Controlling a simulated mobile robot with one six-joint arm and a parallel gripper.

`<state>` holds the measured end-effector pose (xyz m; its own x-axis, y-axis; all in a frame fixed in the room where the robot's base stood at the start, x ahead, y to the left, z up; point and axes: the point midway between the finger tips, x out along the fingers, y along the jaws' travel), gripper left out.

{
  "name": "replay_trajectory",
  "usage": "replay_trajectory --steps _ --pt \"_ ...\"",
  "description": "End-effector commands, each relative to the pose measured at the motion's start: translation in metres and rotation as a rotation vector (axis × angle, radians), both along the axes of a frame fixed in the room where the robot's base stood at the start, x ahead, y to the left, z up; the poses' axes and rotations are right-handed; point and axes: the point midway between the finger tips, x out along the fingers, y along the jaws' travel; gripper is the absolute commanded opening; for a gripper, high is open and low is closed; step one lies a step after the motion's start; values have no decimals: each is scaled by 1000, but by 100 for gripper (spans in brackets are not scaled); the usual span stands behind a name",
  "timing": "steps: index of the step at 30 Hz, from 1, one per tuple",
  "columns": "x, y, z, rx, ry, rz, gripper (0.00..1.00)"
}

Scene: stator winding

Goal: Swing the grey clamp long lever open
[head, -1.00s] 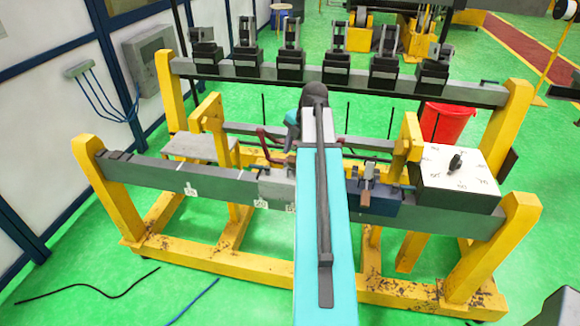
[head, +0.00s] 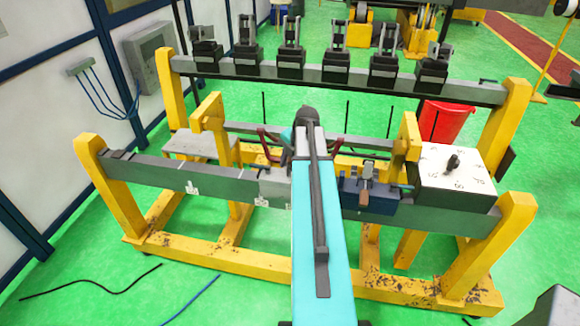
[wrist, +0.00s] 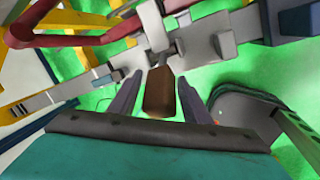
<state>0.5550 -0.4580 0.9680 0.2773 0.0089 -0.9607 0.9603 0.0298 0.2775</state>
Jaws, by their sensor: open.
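The grey clamp (wrist: 160,30) shows at the top middle of the wrist view, as pale grey plates and bars. A brown lever grip (wrist: 158,92) runs from it towards my wrist; I take it as the long lever's handle. My gripper (wrist: 160,75) is open, one finger on each side of the grip, with a gap on both sides. In the head view my teal arm hides the gripper and most of the grey clamp; the grey block (head: 274,188) shows left of the arm.
Red curved levers (head: 264,145) stand behind the rail, left of my arm; one crosses the wrist view at left (wrist: 60,41). A blue clamp (head: 368,199) with a brown handle sits right of the arm. A white-topped dial box (head: 454,170) stands further right.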

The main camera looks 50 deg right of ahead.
Motion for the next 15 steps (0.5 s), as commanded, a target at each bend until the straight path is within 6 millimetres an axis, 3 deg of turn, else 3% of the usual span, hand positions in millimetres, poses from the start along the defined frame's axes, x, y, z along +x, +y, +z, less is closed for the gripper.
replay_trajectory --steps 11,15 --pt "1 0 -2 0 0 1 42" --pt "1 0 -2 0 0 1 19"
